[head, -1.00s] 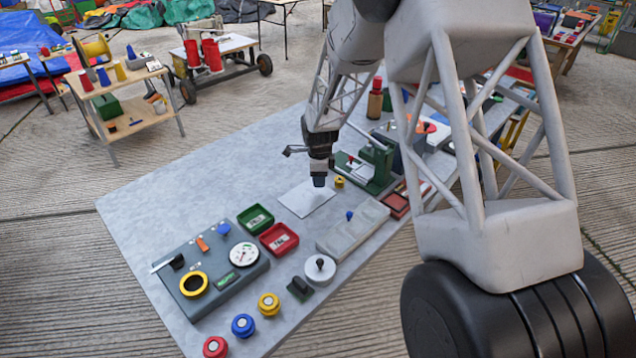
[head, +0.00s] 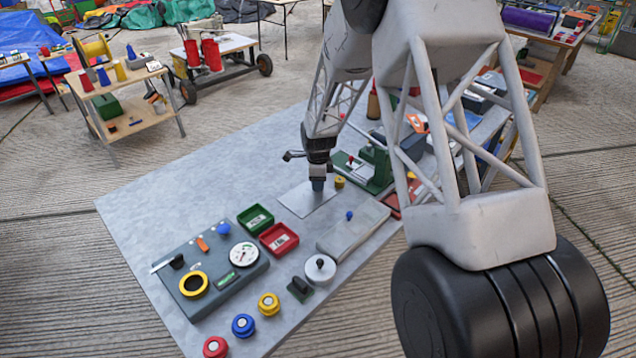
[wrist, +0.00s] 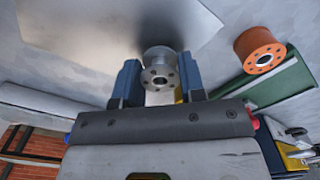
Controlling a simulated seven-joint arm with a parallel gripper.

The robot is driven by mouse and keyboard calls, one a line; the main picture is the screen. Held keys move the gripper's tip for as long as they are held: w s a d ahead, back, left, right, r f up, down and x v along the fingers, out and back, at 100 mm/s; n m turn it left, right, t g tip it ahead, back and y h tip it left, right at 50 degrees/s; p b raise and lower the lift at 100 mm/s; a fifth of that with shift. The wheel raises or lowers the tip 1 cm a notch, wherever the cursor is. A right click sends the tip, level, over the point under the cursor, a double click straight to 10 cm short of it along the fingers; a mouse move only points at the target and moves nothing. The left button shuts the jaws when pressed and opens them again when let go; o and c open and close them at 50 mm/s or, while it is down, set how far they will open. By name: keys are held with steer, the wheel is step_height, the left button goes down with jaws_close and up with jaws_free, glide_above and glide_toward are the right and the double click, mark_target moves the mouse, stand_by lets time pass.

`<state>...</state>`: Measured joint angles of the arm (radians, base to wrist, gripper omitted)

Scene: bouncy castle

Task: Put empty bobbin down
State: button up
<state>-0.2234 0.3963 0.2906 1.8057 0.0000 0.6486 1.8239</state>
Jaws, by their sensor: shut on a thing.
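A bare metal bobbin (wrist: 159,72), with a holed end flange and no wire on it, is between the two blue fingers of my gripper (wrist: 157,84) in the wrist view. My gripper is shut on it. In the head view my gripper (head: 318,186) points down over a thin pale plate (head: 298,203), and its fingers hide the bobbin. The plate also fills the top of the wrist view (wrist: 90,28). The bobbin is at or just above the plate; I cannot tell whether it touches.
An orange bobbin (wrist: 260,50) stands right of the gripper, beside a green-based device (head: 372,172). A green tray (head: 255,218), a red tray (head: 279,239), a grey control box (head: 212,277) and a long grey block (head: 353,229) are nearer. The table's left part is clear.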

steer(key=shift+f, duration=0.25)
steer(key=shift+f, duration=0.15)
steer(key=o, duration=0.9)
step_height(320, 180, up, 12)
stand_by(0.5)
stand_by(0.6)
steer(key=shift+r, duration=0.25)
